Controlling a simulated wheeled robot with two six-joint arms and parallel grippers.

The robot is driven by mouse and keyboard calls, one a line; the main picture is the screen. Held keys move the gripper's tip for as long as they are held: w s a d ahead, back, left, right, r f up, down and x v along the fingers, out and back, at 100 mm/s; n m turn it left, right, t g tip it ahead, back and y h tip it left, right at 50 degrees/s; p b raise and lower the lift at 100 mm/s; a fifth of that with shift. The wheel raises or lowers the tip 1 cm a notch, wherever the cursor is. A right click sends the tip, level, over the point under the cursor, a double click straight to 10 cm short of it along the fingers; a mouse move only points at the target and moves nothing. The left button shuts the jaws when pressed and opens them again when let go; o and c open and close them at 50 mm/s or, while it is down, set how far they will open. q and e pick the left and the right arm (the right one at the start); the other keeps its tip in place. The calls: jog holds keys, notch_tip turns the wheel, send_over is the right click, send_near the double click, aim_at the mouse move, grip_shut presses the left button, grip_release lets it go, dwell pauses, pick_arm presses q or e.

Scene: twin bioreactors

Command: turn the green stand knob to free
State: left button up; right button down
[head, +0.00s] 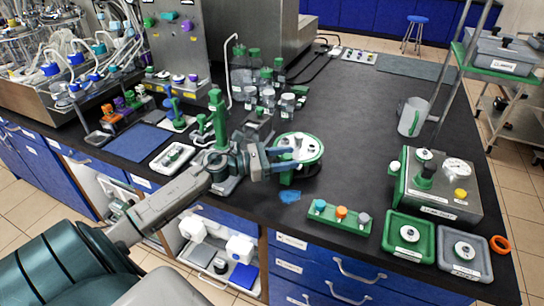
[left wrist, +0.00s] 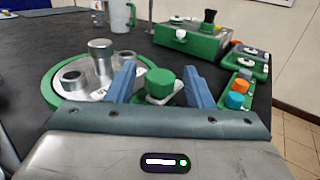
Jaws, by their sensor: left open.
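A green knob (left wrist: 160,82) on a pale collar shows in the left wrist view, at the near edge of a round stand with a green rim (left wrist: 52,92). The stand, with its white top (head: 307,147), also shows in the head view. My left gripper (head: 294,158) reaches to the stand's near left side with its blue fingers apart. In the left wrist view the fingers stand on either side of the knob, with a gap visible on each side. In the head view the fingers largely hide the knob. Its pointer and markings cannot be read. My right gripper is not in view.
A green post (head: 217,118) stands just left of my left gripper. Bottles (head: 266,92) cluster behind it. A green rack with coloured caps (head: 340,215) lies to the front right, and a steel box with a gauge (head: 440,186) stands at the right. The middle of the bench is clear.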

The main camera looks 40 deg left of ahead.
pick_arm(q)
jog(key=shift+s+a+f, duration=0.15)
jog(key=shift+s+a, duration=0.15)
jog(key=b+v, duration=0.1)
jog(key=v, duration=0.1)
jog(key=shift+s+a, duration=0.25)
jog(key=shift+s, duration=0.1)
jog(key=shift+s+a, duration=0.25)
jog(key=shift+s, duration=0.05)
jog(key=shift+v, duration=1.5)
jog(key=shift+s+a+r+p, duration=0.25)
jog(key=shift+s+p, duration=0.05)
jog(key=shift+p, duration=0.25)
jog(key=shift+p+v, duration=0.6)
jog(key=shift+v, duration=0.45)
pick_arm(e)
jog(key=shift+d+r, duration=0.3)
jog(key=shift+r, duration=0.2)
pick_arm(q)
jog(key=shift+f, duration=0.1)
